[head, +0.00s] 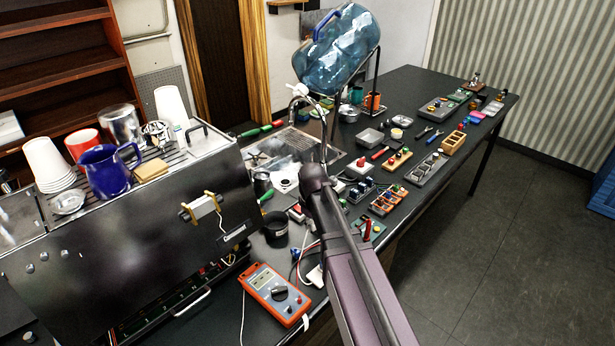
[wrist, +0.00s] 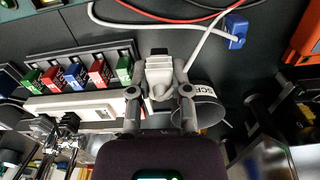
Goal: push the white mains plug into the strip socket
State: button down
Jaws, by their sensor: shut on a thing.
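In the wrist view my gripper (wrist: 160,88) is shut on the white mains plug (wrist: 159,70), with one finger on each side of it. The white socket strip (wrist: 72,106) lies to the left of the plug, with dark plugs at its lower left. The plug appears apart from the visible part of the strip; my left finger is close to the strip's right end. Whether anything lies under the plug is hidden. In the head view my arm covers the work spot, and I cannot make out the gripper or plug there.
A dark cup (wrist: 208,108) stands close to my right finger; it also shows in the head view (head: 276,230). Red, green and blue blocks (wrist: 76,75) sit in a rack beside the strip. White and red cables and a blue clip (wrist: 236,31) lie above. An orange meter (head: 272,293) is nearby.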

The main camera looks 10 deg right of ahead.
dwell(0.3)
jog(key=w+d+r+p, duration=0.1)
jog(key=w+r+p, duration=0.1)
jog(key=w, duration=0.6)
jog(key=w+d+r+p, duration=0.1)
jog(key=w+r+p, duration=0.2)
jog(key=w, duration=0.5)
jog(key=shift+d+n, duration=0.3)
jog(key=shift+n, duration=0.1)
jog(key=shift+f+b, duration=2.8)
jog(key=shift+b, duration=0.05)
jog(key=shift+s+f+b, duration=0.1)
jog(key=shift+f+b, duration=0.7)
dwell(0.8)
jog(key=shift+c, duration=2.4)
grip_release()
